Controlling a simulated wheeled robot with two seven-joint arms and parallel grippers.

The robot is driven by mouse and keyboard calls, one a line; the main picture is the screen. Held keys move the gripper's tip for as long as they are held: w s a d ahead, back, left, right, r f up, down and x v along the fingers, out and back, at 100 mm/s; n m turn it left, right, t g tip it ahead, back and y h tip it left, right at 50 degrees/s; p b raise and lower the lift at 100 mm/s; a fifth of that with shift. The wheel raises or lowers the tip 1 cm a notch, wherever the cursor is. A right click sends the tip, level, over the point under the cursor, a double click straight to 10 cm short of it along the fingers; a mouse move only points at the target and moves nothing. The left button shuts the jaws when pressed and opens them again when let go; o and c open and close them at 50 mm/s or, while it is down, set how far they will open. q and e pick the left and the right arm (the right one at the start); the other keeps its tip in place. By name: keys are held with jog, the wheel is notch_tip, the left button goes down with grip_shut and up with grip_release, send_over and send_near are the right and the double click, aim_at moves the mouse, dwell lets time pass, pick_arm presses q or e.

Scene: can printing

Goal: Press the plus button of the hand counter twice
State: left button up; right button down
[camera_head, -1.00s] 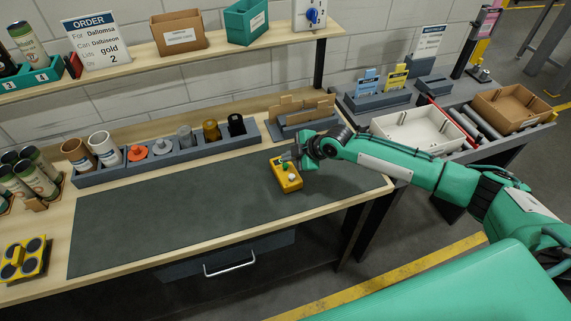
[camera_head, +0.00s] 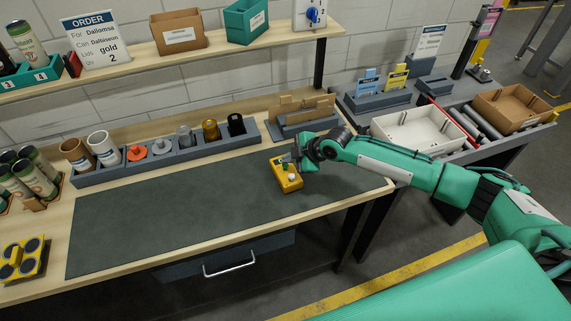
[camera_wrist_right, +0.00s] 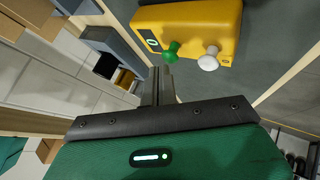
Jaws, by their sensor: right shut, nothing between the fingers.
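The hand counter (camera_head: 287,180) is a yellow box on the dark mat, near its right end. It also shows at the top of the right wrist view (camera_wrist_right: 205,22). It has a green button (camera_wrist_right: 171,51), a white button (camera_wrist_right: 209,60) and a small display (camera_wrist_right: 152,41) whose reading seems to be 0. No plus mark is legible. My right gripper (camera_head: 289,159) is shut and empty, at the far side of the counter. In the right wrist view its closed fingertips (camera_wrist_right: 160,72) are close to the green button; contact cannot be told. My left gripper is out of view.
The dark mat (camera_head: 170,215) left of the counter is clear. Behind it stand a grey rack (camera_head: 180,157) with cups and lids, and a grey holder (camera_head: 275,131) with cardboard pieces. A white tray (camera_head: 405,158) is on the right-hand table.

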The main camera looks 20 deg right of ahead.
jog(key=shift+f+b, duration=0.55)
jog(key=shift+f, duration=0.3)
dwell(0.4)
jog(key=shift+r, duration=0.15)
jog(key=shift+r+p, duration=0.9)
jog(key=shift+r, duration=0.25)
notch_tip(320, 180, up, 5)
jog(key=p, duration=0.3)
dwell(0.3)
jog(key=shift+d, duration=0.1)
dwell(2.1)
